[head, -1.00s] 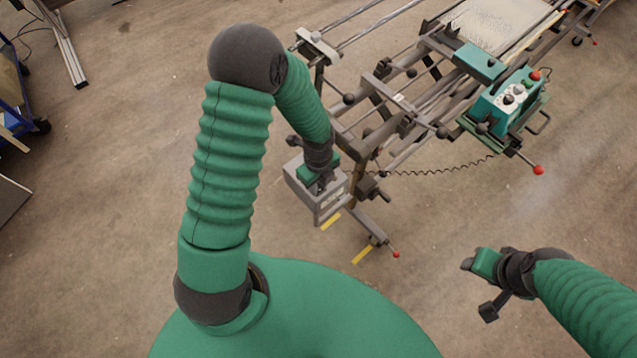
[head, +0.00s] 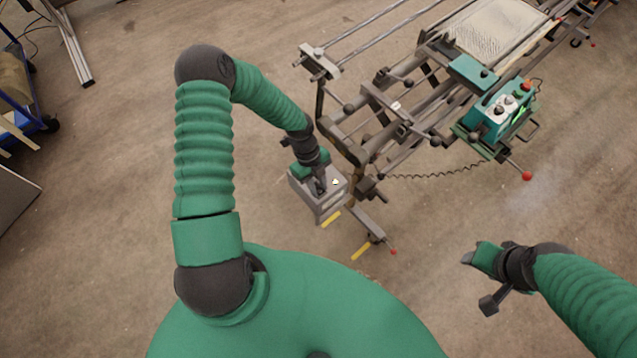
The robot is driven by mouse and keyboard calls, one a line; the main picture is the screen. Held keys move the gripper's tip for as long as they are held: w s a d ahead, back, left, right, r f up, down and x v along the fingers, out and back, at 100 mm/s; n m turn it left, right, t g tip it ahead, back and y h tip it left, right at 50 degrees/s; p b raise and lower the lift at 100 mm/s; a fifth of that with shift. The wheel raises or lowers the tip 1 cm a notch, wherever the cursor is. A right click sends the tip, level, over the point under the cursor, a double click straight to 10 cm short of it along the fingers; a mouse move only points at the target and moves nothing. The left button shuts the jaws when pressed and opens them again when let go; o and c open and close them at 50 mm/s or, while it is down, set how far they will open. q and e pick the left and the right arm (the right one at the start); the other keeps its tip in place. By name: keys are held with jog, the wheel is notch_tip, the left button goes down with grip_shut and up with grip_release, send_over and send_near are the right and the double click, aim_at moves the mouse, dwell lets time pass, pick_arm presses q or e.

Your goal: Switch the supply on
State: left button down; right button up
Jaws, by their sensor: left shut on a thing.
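A grey box (head: 331,202), which looks like the supply, stands at the near left end of the metal frame. My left gripper (head: 319,186) is at the top of this box, shut on a part there that looks like its switch. The gripper hides most of that part. A small pale spot shows on the box top beside the fingers. A teal control box (head: 492,118) with knobs and a red button is on the frame at the right, and a bright green area shows on its side. My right gripper (head: 472,259) is away from both boxes; its finger gap is unclear.
The metal frame (head: 372,120) with rods and a pale woven sheet (head: 490,35) runs to the upper right. A coiled cable (head: 440,173) hangs below the control box. Yellow floor marks (head: 361,251) lie near the frame's foot.

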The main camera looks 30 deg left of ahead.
pick_arm(q)
jog(key=shift+w, duration=0.1)
jog(key=c, duration=1.4)
grip_release()
jog(key=shift+c, duration=0.2)
jog(key=shift+o, duration=1.2)
jog(key=shift+a, duration=0.15)
jog(key=v, duration=1.6)
jog(key=shift+r, duration=0.35)
jog(key=shift+a, duration=0.15)
